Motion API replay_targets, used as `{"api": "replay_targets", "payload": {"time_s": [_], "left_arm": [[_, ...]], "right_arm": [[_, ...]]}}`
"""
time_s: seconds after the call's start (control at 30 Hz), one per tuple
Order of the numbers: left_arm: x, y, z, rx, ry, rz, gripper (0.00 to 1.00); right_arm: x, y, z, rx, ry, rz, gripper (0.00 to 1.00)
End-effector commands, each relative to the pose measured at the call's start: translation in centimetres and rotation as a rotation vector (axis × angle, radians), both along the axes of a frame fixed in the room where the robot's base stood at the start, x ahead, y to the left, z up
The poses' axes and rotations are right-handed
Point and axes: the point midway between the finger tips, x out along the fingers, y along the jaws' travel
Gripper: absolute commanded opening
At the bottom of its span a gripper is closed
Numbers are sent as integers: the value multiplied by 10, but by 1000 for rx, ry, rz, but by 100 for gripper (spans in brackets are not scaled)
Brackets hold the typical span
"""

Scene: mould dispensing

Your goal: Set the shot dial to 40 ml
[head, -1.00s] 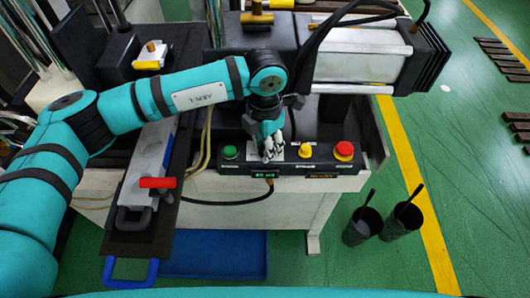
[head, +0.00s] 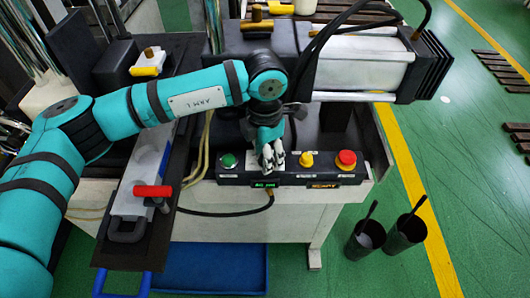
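The black control panel (head: 290,178) at the front of the machine carries a green button (head: 228,160), a yellow knob (head: 306,160) and a red button (head: 346,158). A small green display (head: 264,184) and an orange display (head: 324,183) sit on its front face; their digits are too small to read surely. My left gripper (head: 272,166) points down at the panel between the green button and the yellow knob. Its fingers hide the shot dial, if it is there, so I cannot tell whether they grip it. My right gripper is out of view.
A red-handled valve or clamp (head: 153,191) is on the grey mould plate at left. A blue tray (head: 212,265) lies on the floor below. Two dark buckets (head: 404,234) stand at right on the green floor. Black hoses and a white cylinder (head: 362,62) are behind the panel.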

Motion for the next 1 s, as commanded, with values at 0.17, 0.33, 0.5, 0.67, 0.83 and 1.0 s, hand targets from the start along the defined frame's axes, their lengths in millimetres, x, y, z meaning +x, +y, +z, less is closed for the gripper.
{"api": "replay_targets", "payload": {"time_s": [0.17,0.33,0.5,0.67,0.83,1.0], "left_arm": [[0,0,0,1,0,0,53],[0,0,2,0,-1,0,53],[1,0,23,0,-4,-1,53],[1,0,58,0,-4,0,53],[1,0,92,0,-4,1,53],[1,0,113,1,-2,1,53]], "right_arm": [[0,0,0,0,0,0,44],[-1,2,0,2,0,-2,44],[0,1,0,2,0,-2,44],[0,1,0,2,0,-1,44],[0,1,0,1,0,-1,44],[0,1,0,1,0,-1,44]]}}
